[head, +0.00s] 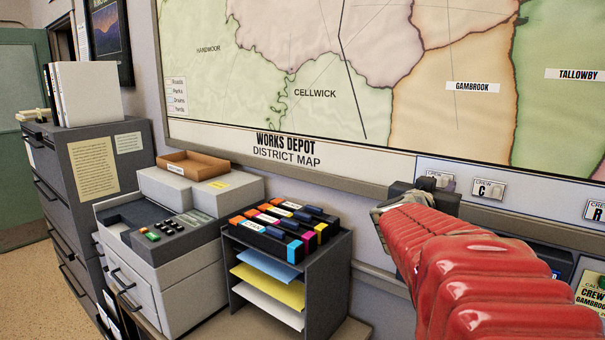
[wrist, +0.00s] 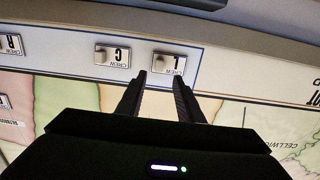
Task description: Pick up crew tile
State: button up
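Several white crew tiles sit in a row on a pale strip along the lower edge of the wall map. In the wrist view, which is upside down, one crew tile (wrist: 169,63) lies just beyond my fingertips. A second crew tile (wrist: 113,55) marked C is to its left, and a third (wrist: 10,44) marked R is at the left edge. My gripper (wrist: 161,77) is open and empty, its right fingertip overlapping the nearest tile's edge in the picture. In the head view my gripper (head: 430,184) partly hides that tile; the C tile (head: 489,189) is clear.
The district map (head: 300,90) covers the wall. Below it stand a rack (head: 322,280) of colored cartridges and paper, a grey machine (head: 170,240), a brown tray (head: 193,165) and a filing cabinet (head: 90,190). A yellow-green notice (head: 590,290) is at the lower right.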

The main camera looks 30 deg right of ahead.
aim_at(445, 180)
jog(key=shift+d, duration=0.1)
jog(key=shift+x, duration=2.5)
jog(key=shift+s, duration=0.1)
grip_shut()
